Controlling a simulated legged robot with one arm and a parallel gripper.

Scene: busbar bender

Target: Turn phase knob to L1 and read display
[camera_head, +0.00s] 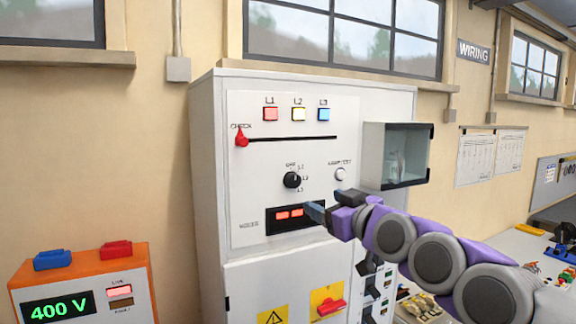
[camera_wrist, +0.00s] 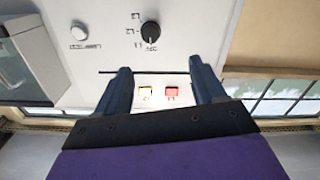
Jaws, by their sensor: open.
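The black phase knob (camera_head: 291,180) sits on the white cabinet's front panel, with OFF, L1, L2 and L3 marked around it. Its pointer direction is too small to tell. The knob also shows upside down in the wrist view (camera_wrist: 149,32), beyond the fingertips. The dark display (camera_head: 275,222) below it shows red lit blocks; I cannot read a value, and my gripper covers its right end. My gripper (camera_head: 327,204) is open and empty, in front of the panel, below and right of the knob. In the wrist view its two fingers (camera_wrist: 158,70) stand apart with nothing between them.
A glass-fronted box (camera_head: 397,155) juts out at right. An orange 400 V unit (camera_head: 83,289) stands lower left. A cluttered bench lies at right.

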